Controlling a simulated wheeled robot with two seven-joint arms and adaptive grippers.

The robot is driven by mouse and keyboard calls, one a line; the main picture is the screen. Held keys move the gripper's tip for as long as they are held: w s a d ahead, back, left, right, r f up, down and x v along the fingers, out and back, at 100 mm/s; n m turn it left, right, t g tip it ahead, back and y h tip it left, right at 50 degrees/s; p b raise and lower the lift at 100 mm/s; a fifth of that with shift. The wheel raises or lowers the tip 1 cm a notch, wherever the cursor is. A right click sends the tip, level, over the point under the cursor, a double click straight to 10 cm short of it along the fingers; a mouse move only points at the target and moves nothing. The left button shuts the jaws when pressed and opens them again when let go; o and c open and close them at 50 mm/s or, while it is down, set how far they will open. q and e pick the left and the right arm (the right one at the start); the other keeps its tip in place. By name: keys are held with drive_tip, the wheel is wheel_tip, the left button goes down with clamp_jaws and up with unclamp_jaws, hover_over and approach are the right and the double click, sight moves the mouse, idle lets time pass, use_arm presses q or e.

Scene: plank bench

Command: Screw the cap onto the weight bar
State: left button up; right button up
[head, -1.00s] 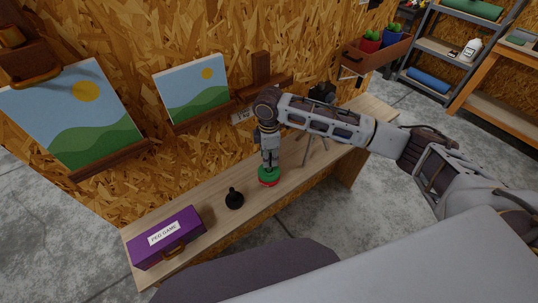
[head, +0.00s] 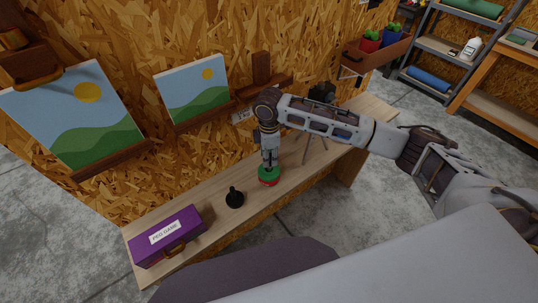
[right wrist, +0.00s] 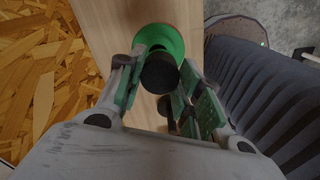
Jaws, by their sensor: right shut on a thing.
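The weight bar stands on the bench with a round green plate (head: 268,181) on it and some red showing near its edge. The green plate also shows in the right wrist view (right wrist: 172,37). My right gripper (head: 269,166) points down over the plate. In the right wrist view its green-padded fingers (right wrist: 158,82) are shut on a black round cap (right wrist: 159,73) above the plate. Whether the cap touches the bar's end or its thread is hidden. My left gripper is not in view.
A black knobbed piece (head: 234,199) stands on the bench left of the green plate. A purple box (head: 165,236) marked PEG GAME sits at the bench's left end. A tripod (head: 314,148) stands to the right. Paintings and the board wall are close behind.

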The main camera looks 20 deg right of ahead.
drive_tip(key=shift+m, duration=1.5)
drive_tip(key=shift+m, duration=1.4)
drive_tip(key=shift+m, duration=0.3)
drive_tip(key=shift+m, duration=1.1)
